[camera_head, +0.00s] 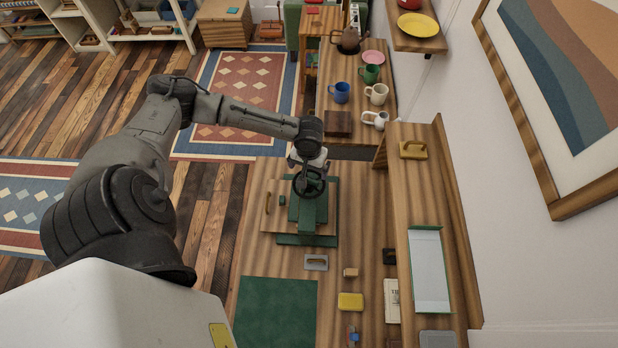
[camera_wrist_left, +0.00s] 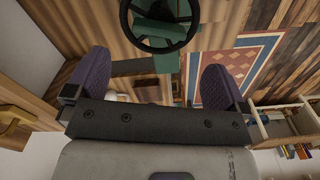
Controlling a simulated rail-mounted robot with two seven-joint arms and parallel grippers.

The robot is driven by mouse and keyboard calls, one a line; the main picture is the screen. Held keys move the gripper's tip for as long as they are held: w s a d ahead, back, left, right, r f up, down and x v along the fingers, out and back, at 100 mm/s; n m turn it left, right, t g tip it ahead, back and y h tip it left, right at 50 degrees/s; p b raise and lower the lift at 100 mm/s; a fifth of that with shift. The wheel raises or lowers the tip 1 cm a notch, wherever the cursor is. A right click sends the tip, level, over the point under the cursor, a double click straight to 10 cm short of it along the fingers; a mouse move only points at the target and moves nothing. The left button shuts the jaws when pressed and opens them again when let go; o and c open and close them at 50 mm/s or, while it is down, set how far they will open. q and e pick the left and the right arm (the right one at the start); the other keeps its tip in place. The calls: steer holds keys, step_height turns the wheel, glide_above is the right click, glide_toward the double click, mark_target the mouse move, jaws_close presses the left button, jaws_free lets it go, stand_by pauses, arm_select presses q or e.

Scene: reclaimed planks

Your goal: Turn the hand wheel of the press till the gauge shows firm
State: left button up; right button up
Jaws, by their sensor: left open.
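The green press (camera_head: 308,215) stands on a wooden board (camera_head: 327,222) on the plank-topped bench. Its black hand wheel (camera_head: 309,183) sits on top, facing up. My left gripper (camera_head: 308,160) is at the far side of the wheel in the head view, its fingers partly hidden by the wrist. In the left wrist view, its two dark purple fingers (camera_wrist_left: 156,66) are spread wide with nothing between them. There the hand wheel (camera_wrist_left: 158,48) lies beyond the fingertips, apart from them. I cannot make out a gauge or its reading. My right gripper is out of view.
A green mat (camera_head: 277,310), a yellow block (camera_head: 350,301) and a grey handled tool (camera_head: 316,262) lie nearer on the bench. A raised shelf (camera_head: 432,180) runs along the right. Mugs, including a blue one (camera_head: 339,92), stand on the counter beyond.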

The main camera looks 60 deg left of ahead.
mark_target(309, 179)
arm_select(q)
step_height(309, 179, down, 7)
steer(key=shift+f, duration=0.5)
steer(key=shift+c, duration=0.2)
